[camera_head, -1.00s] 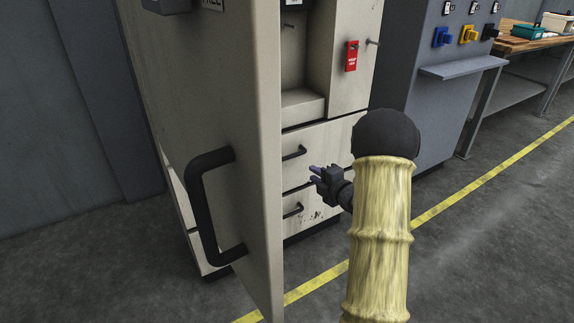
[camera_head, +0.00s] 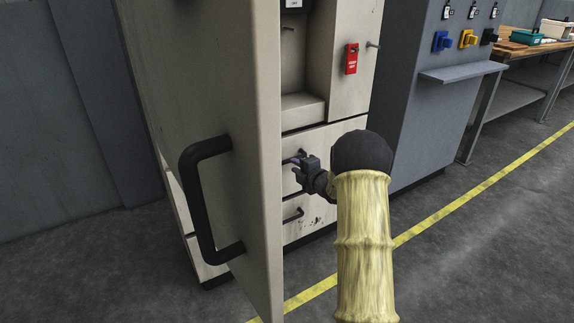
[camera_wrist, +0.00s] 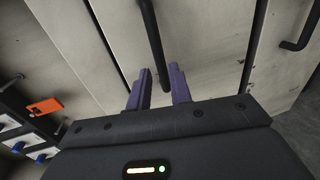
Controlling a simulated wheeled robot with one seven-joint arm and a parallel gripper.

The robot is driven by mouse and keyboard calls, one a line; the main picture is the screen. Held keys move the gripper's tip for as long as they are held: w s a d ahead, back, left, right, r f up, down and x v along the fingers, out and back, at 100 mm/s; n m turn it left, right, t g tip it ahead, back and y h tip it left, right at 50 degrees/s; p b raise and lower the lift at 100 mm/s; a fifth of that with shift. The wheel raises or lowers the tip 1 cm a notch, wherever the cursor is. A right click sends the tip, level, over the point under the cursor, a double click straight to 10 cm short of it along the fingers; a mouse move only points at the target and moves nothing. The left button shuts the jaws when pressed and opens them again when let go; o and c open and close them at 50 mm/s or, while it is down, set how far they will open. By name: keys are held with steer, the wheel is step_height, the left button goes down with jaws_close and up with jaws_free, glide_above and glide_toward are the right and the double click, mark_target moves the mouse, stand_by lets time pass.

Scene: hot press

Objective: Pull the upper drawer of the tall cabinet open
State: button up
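The tall cabinet (camera_head: 352,70) is off-white, with two drawers low down. The upper drawer (camera_head: 345,130) looks shut, with a dark bar handle (camera_head: 303,153) on its front. In the wrist view this handle (camera_wrist: 152,40) runs down toward the gap between my two purple fingers. My gripper (camera_head: 290,161) is open at the upper drawer's handle, and my fingers stand apart on either side of the bar in the wrist view (camera_wrist: 161,72). I cannot tell whether they touch it. My gripper and wrist hide part of the drawer front.
A large open door (camera_head: 225,90) with a black handle (camera_head: 190,200) stands close on the left. The lower drawer's handle (camera_head: 293,215) is just below. A grey cabinet (camera_head: 435,110) with a shelf stands to the right. The floor on the right is clear.

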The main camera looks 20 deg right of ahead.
mark_target(288, 161)
steer(key=b+x, duration=0.1)
steer(key=x, duration=0.5)
steer(key=shift+w, duration=0.2)
jaws_close()
